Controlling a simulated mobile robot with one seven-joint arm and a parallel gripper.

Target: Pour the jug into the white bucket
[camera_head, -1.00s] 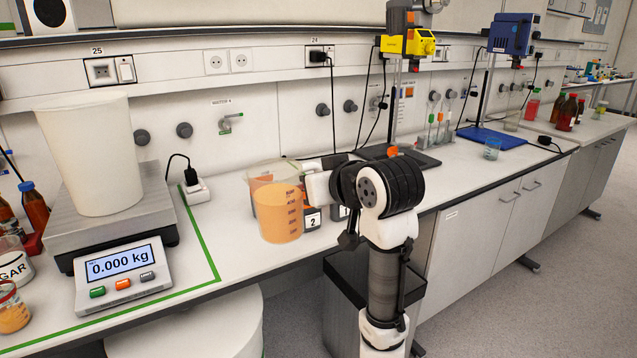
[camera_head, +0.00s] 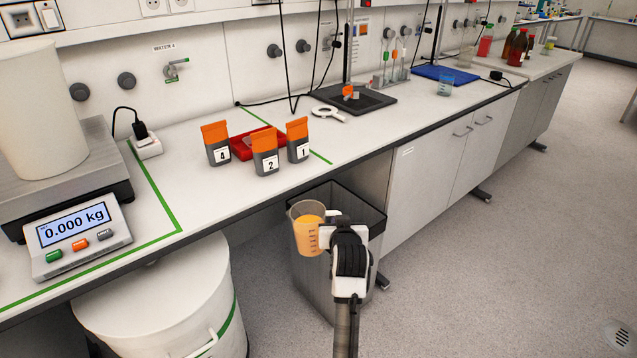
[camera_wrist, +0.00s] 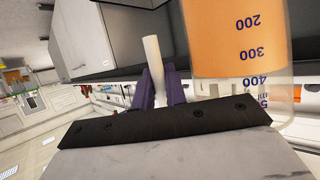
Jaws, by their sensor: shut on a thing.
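A clear graduated jug (camera_head: 306,240) holds orange liquid and stands nearly upright in the air, in front of the bench edge and over the grey bin. My gripper (camera_head: 331,232) is at its right side, shut on its handle. In the wrist view, the pale handle (camera_wrist: 153,62) sits between the dark purple fingers of my gripper (camera_wrist: 160,88), and the jug wall (camera_wrist: 279,95) with its upside-down scale fills the right. The white bucket (camera_head: 38,115) stands on the scale at the far left, cut off by the frame edge; its inside is hidden.
The scale display (camera_head: 74,226) reads 0.000 kg. A white lidded drum (camera_head: 160,300) stands under the bench, left of the open grey bin (camera_head: 320,285). Numbered orange-topped packs (camera_head: 265,152) and a red tray (camera_head: 250,145) sit on the bench.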

